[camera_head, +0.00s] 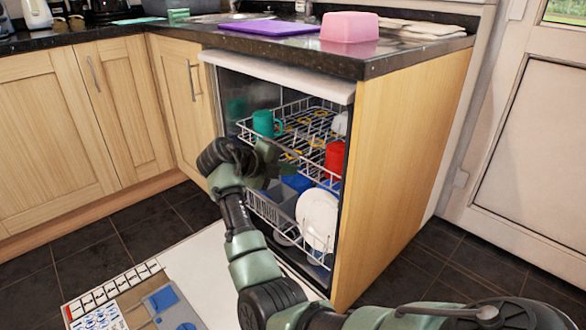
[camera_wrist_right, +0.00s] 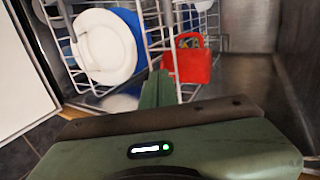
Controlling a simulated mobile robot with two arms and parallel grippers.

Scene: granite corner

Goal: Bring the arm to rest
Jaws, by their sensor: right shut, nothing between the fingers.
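My right arm comes in from the bottom right of the head view and reaches to the front of the open dishwasher. My right gripper (camera_head: 266,163) is shut and empty, in front of the racks. In the right wrist view its closed green fingers (camera_wrist_right: 157,90) point toward a red mug (camera_wrist_right: 189,62) and a white plate (camera_wrist_right: 104,46), with nothing between them. The red mug (camera_head: 334,158) and a teal mug (camera_head: 266,124) are in the upper rack (camera_head: 300,113). The white plate (camera_head: 318,220) stands in the lower rack. My left gripper is not in view.
The dark countertop (camera_head: 285,50) above carries a purple board (camera_head: 270,27) and a pink block-like container (camera_head: 349,27). Wooden cabinets (camera_head: 100,110) stand at left. A wooden side panel (camera_head: 405,165) bounds the dishwasher at right. A pale panel (camera_head: 205,270) lies low in front.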

